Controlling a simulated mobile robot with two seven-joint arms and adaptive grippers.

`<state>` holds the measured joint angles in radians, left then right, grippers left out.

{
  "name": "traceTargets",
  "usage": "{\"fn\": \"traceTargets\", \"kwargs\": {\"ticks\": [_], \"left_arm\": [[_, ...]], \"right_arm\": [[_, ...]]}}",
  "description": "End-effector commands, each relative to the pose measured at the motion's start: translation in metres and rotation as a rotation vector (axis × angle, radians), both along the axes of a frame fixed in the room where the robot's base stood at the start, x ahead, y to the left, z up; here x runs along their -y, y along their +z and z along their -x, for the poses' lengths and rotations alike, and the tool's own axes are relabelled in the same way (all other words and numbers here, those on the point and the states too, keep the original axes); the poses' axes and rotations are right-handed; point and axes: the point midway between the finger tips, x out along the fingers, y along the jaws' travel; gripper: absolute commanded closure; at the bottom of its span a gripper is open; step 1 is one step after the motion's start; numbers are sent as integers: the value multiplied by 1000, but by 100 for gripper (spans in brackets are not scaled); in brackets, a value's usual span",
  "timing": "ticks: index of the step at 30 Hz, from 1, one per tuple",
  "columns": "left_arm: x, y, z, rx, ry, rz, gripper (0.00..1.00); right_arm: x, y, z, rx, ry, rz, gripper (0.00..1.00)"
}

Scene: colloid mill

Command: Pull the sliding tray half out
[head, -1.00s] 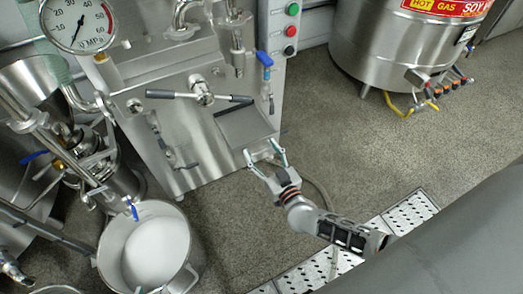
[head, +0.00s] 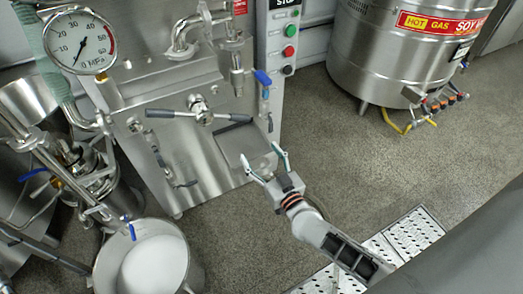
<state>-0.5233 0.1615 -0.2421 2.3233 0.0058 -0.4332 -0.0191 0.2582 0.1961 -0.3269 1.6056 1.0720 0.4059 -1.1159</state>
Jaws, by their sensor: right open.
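The sliding tray (head: 236,143) is a shallow grey metal tray at the lower right front of the steel machine, below the lever handle. My right gripper (head: 260,152) is open, with its two pale fingertips apart at the tray's front edge. Its fingers overlap that edge in the picture, and I cannot tell whether they touch it. Nothing shows between the fingers. My left gripper is not in view.
A lever handle (head: 200,115) and a blue-handled valve (head: 262,78) stick out above the tray. A white-filled pot (head: 155,262) stands at lower left. A steel tank (head: 400,50) stands at back right.

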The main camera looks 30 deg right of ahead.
Motion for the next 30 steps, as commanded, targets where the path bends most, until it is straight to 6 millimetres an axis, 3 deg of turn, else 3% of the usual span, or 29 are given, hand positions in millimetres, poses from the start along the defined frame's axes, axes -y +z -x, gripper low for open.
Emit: {"fn": "traceTargets", "kwargs": {"ticks": [7, 25, 30], "left_arm": [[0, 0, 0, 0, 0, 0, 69], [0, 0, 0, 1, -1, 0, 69], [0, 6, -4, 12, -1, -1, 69]], "right_arm": [[0, 23, 0, 0, -2, -2, 33], [1, 25, 0, -1, 0, 1, 33], [-12, 30, 23, -5, 54, 23, 33]]}}
